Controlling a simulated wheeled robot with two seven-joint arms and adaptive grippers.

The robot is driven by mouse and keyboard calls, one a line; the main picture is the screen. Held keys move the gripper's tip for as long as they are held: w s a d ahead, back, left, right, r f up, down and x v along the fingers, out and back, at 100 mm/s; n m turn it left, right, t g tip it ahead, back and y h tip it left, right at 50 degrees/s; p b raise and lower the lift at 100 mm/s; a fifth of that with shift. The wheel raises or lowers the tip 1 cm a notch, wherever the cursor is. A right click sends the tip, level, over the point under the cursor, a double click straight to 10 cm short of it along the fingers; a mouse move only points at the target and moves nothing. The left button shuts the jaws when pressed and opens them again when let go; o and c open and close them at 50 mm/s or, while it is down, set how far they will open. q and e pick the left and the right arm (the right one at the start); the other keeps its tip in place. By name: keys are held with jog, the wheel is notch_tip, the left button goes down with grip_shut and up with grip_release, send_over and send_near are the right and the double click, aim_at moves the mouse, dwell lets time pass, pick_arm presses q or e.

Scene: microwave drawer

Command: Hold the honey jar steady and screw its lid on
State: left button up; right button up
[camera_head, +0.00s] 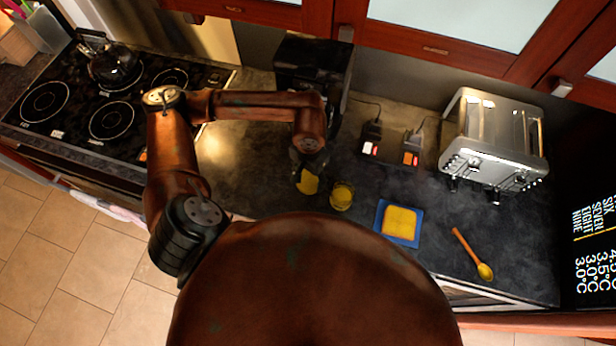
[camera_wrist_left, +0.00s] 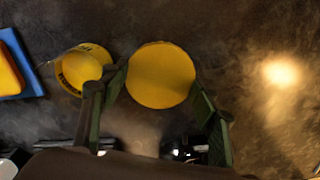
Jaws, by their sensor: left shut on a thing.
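The honey jar (camera_head: 342,195) stands upright on the dark counter, and its yellow top faces up. In the left wrist view the jar (camera_wrist_left: 83,68) shows dark lettering on its side and no gripper touches it. My left gripper (camera_head: 303,174) is shut on a round yellow lid (camera_head: 307,183), just left of the jar. In the left wrist view the lid (camera_wrist_left: 160,75) is a flat yellow disc between the two fingers. How high the lid is above the counter is hard to tell. My right gripper is not in view.
Right of the jar lies a blue board (camera_head: 399,240) with a yellow slab (camera_head: 399,222), then a wooden spoon (camera_head: 473,254). A steel toaster (camera_head: 492,145) stands at the back right. A black appliance (camera_head: 310,75) is behind my gripper. A kettle (camera_head: 115,65) stands on the stove.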

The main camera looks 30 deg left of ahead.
pick_arm(q)
jog(key=s+d+r+b, duration=0.2)
jog(key=s+d+r, duration=0.4)
jog(key=s+d, duration=0.1)
jog(key=shift+s+r, duration=0.2)
jog(key=shift+s, duration=0.5)
